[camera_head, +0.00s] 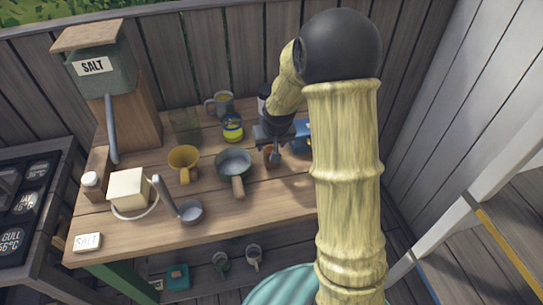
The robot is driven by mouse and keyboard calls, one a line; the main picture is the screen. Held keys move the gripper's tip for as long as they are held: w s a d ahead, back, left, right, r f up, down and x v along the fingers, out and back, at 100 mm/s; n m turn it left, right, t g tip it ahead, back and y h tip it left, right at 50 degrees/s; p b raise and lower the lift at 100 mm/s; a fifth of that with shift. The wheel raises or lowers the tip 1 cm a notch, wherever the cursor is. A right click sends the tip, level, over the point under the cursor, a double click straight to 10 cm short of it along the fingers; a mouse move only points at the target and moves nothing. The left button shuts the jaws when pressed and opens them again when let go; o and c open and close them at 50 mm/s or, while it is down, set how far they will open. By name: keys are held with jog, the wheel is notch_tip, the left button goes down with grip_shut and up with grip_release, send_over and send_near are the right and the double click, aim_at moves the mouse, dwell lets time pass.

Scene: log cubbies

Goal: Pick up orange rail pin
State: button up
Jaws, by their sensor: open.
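My gripper (274,152) points down over the right part of the wooden table, at the end of my pale, bamboo-like arm. It is open. A small orange-brown thing (269,160), possibly the orange rail pin, stands at the fingertips. A finger covers part of it, and I cannot tell whether it is between the fingers or just beside them. My arm hides the table's right end.
A grey pan (234,165) stands just left of my gripper. A yellow-banded jar (232,127) and a grey mug (221,103) are behind. A blue object (301,137) is right of the gripper. A yellow mug (184,162) and a ladle (189,211) stand farther left. The table's front edge is mostly clear.

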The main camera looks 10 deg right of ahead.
jog(key=shift+c, duration=0.4)
grip_shut()
jog(key=shift+r, duration=0.1)
notch_tip(320, 180, up, 10)
jog(key=shift+f, duration=0.1)
dwell(0.8)
